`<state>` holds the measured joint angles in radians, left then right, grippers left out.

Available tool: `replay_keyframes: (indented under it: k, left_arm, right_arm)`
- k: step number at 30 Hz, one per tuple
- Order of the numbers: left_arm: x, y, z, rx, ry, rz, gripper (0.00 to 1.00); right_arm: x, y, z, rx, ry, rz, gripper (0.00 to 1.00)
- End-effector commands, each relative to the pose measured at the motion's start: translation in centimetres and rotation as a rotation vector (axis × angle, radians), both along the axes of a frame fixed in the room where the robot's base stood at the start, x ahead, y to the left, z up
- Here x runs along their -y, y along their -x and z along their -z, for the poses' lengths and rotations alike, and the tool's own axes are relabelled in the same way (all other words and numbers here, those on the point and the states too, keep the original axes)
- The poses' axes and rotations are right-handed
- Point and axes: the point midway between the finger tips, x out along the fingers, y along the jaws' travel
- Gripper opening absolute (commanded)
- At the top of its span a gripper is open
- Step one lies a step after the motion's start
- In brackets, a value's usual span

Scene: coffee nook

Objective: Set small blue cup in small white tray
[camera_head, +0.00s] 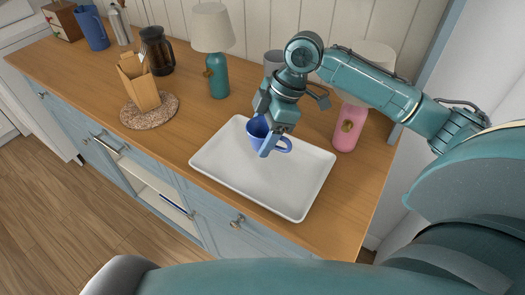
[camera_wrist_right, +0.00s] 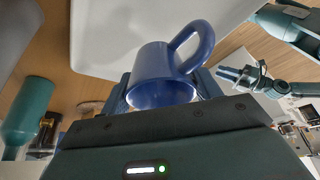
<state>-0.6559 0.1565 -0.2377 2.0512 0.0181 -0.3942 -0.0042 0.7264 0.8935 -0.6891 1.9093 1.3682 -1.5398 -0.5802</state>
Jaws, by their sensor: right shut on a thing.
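The small blue cup (camera_head: 258,130) is at my right gripper (camera_head: 268,140), over the left-back part of the white tray (camera_head: 303,199). My right gripper is shut on the cup; in the right wrist view the blue cup (camera_wrist_right: 165,80) sits between the two fingers, its handle pointing up and to the right. The tray (camera_wrist_right: 110,35) also shows behind the cup there. Whether the cup's base touches the tray is hard to tell. The cup hides part of the tray's surface.
A teal lamp (camera_head: 218,80) stands behind the tray to the left, and a pink lamp (camera_head: 348,128) to its right. A wooden holder (camera_head: 141,88) stands on a round mat (camera_head: 165,117), with a coffee pot (camera_head: 157,50) behind. The tray's front half is empty.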

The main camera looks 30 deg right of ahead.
Motion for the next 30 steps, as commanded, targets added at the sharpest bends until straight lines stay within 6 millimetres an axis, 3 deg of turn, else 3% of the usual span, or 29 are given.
replay_keyframes:
  k: [3, 10, 15, 25, 26, 30]
  left_arm:
    - [0.0, 0.6, 0.3, -0.013, 0.000, 0.001, 0.28]
    - [0.0, 0.8, 0.5, -0.019, -0.002, 0.002, 0.28]
    - [-0.1, 0.8, 0.4, -0.017, -0.004, 0.004, 0.28]
    - [-0.1, 0.4, 0.2, -0.010, -0.004, 0.004, 0.28]
    - [-0.1, 0.4, 0.2, -0.010, -0.004, 0.004, 0.28]
    - [-0.1, 0.4, 0.3, -0.010, -0.004, 0.004, 0.28]
  right_arm:
    - [0.0, 0.0, 1.9, 0.000, 0.000, 0.001, 0.36]
    - [0.0, 0.0, 3.8, 0.001, 0.000, 0.001, 0.36]
    - [0.0, 0.0, 6.2, 0.001, 0.000, 0.001, 0.36]
    - [0.0, 0.0, 6.6, 0.003, 0.000, 0.001, 0.36]
    - [0.0, 0.0, 6.7, 0.002, 0.000, 0.001, 0.63]
    - [0.0, 0.0, 6.6, 0.002, 0.000, 0.001, 0.75]
